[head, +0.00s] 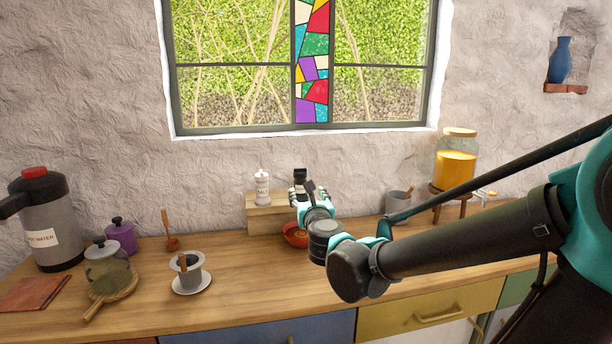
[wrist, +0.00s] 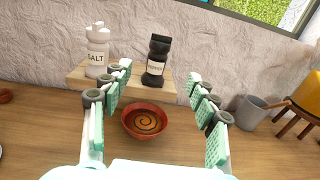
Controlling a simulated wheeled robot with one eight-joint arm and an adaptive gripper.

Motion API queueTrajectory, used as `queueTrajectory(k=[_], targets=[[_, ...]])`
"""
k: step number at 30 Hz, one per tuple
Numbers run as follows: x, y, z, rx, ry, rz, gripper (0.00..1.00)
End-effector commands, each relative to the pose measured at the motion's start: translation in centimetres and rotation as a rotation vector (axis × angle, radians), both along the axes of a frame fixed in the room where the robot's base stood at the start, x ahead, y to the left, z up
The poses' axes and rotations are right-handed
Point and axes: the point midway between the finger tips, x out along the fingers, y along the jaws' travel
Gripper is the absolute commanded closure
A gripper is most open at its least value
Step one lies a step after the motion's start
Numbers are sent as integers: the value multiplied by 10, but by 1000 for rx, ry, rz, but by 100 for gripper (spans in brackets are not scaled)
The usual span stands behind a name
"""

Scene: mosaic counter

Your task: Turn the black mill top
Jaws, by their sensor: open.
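The black mill (wrist: 155,66) stands upright on a small wooden riser against the wall, with a pale label on its body. Its top (wrist: 160,43) is a black knob. In the head view the mill's top (head: 299,174) shows just above my gripper, and its lower part is hidden. My gripper (wrist: 160,86) is open and empty, its padded fingers spread wide. In the wrist view the mill appears between and beyond the fingers, apart from them. The gripper also shows in the head view (head: 303,194).
A white salt mill (wrist: 97,50) stands left of the black mill on the wooden riser (head: 265,198). A red bowl (wrist: 146,121) sits in front of the riser. A grey mug (wrist: 250,112) with a utensil stands to the right. A glass jar (head: 455,160) is farther right.

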Motion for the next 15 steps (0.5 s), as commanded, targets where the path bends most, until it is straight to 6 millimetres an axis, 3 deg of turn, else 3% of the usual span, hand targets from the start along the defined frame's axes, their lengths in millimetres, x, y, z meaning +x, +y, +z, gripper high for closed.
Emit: queueTrajectory(k=[5, 15], targets=[[17, 4, 0, 1, 0, -2, 41], [73, 16, 1, -1, 0, -3, 41]])
